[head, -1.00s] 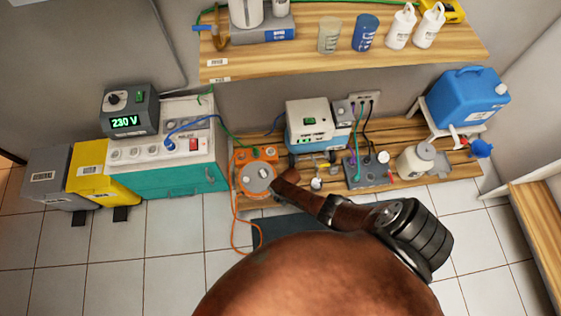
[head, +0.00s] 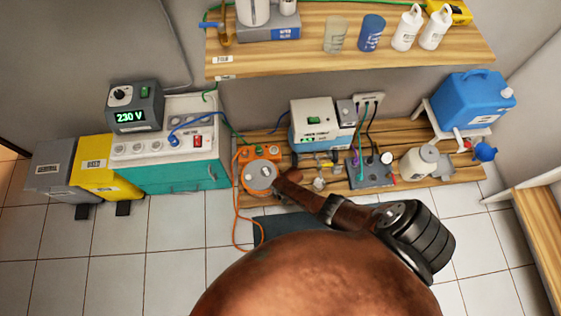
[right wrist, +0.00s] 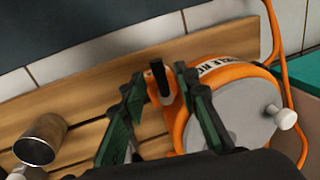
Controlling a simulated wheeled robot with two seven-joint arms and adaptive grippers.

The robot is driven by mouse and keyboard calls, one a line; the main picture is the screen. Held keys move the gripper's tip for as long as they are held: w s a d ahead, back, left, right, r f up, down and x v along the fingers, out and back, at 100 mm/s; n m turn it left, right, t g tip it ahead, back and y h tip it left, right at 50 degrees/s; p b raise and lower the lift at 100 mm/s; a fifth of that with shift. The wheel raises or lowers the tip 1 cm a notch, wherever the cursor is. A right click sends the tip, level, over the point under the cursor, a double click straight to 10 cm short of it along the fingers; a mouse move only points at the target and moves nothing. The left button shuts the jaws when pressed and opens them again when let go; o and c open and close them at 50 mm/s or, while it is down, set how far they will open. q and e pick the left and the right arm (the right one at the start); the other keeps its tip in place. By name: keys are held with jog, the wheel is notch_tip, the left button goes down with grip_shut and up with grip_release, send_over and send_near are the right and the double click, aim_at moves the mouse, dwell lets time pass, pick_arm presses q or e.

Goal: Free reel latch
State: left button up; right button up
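The orange cable reel (head: 261,177) with a grey disc face stands at the left end of the low wooden shelf. In the right wrist view the reel (right wrist: 225,112) shows at the right, with a white knob (right wrist: 285,118) on its disc. A black-topped latch lever (right wrist: 158,80) stands on an orange bracket at its edge. My right gripper (right wrist: 158,88) is open, with its green-and-black fingers on either side of the lever. Whether a finger touches it, I cannot tell. In the head view my right gripper (head: 288,179) is beside the reel, partly hidden. My left gripper is not in view.
An orange cable (head: 236,215) hangs from the reel to the floor. A teal-and-white cabinet (head: 170,170) stands left of it. A metal cup (right wrist: 40,140) is near my gripper in the wrist view. A white-and-blue unit (head: 317,125) and a grey box (head: 370,172) stand to the right.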

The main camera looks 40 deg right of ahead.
notch_tip(320, 180, up, 12)
jog(key=s+d, duration=0.1)
jog(key=d, duration=0.1)
jog(key=shift+s, duration=0.15)
dwell(0.6)
jog(key=shift+s+f, duration=0.1)
jog(key=shift+f, duration=0.05)
dwell(0.4)
